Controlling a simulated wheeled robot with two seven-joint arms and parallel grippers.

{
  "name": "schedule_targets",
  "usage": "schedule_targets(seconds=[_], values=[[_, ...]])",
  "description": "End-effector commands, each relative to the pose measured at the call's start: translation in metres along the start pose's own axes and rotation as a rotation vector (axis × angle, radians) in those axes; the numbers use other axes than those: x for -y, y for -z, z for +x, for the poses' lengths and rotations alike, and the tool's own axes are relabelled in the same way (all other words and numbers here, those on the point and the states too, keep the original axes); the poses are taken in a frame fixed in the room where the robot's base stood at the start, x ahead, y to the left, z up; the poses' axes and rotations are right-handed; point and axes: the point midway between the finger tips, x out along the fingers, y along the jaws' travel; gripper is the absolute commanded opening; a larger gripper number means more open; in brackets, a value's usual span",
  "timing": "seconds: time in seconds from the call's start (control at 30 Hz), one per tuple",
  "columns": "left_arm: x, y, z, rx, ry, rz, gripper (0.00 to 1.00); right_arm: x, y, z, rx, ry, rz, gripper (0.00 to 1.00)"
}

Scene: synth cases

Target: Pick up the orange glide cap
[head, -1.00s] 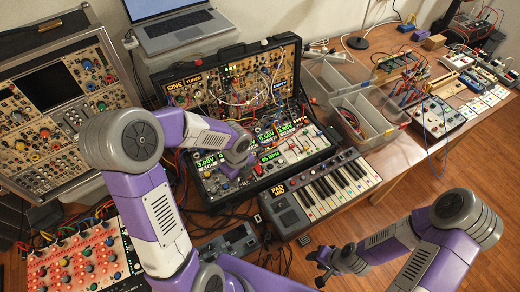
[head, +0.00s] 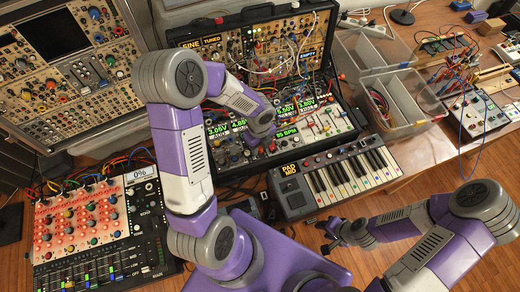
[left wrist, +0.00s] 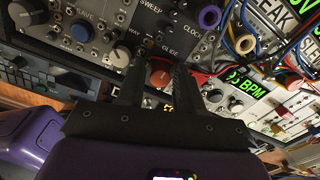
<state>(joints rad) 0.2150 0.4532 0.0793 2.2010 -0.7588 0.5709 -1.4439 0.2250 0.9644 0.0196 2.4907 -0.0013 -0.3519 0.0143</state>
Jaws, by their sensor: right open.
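The orange glide cap (left wrist: 160,73) is a small round knob top on a dark synth panel, just below the printed word GLIDE in the left wrist view. My left gripper (left wrist: 159,76) has its two dark fingers apart, one on each side of the cap. I cannot tell whether they touch it. In the head view my left gripper (head: 262,124) is over the lower panel of the black synth case (head: 232,165), and I cannot make out the cap there. My right gripper (head: 328,238) is open and empty, low in front of the small keyboard.
Other knobs, a purple ring-shaped cap (left wrist: 209,16) and patch cables crowd the panel around the left fingers. A small keyboard (head: 335,180) stands in front of the case. A red-lit mixer (head: 85,225) is at left, and clear bins (head: 395,100) are at right.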

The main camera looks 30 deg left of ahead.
Motion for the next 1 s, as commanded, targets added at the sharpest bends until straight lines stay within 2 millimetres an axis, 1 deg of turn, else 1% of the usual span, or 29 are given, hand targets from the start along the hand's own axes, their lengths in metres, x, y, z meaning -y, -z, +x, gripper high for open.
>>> schedule_targets(seconds=[0.1, 0.13, 0.3, 0.37, 0.67, 0.77, 1.0], values=[[0.000, 0.000, -0.001, 0.000, 0.001, 0.000, 0.36, 0.000, 0.000, -0.001, 0.000, 0.000, 0.000, 0.43], [0.000, 0.000, -0.001, 0.000, 0.001, 0.000, 0.34, 0.000, 0.000, -0.001, 0.000, 0.000, 0.000, 0.43], [0.000, 0.000, -0.002, 0.000, 0.001, 0.000, 0.08, 0.001, 0.000, -0.001, 0.000, 0.000, 0.000, 0.43], [0.000, 0.000, -0.002, 0.000, 0.000, 0.000, 0.00, 0.001, 0.000, -0.001, 0.000, 0.000, 0.000, 0.43], [0.000, 0.000, -0.004, 0.001, 0.001, 0.000, 0.00, 0.001, 0.000, -0.002, 0.000, 0.000, 0.000, 0.43], [0.001, 0.000, -0.016, 0.002, 0.003, 0.000, 0.00, 0.003, 0.000, -0.006, 0.000, 0.000, 0.000, 0.43], [0.001, -0.001, -0.066, 0.003, 0.004, -0.002, 0.00, 0.009, -0.001, -0.023, 0.000, 0.000, 0.000, 0.43]])
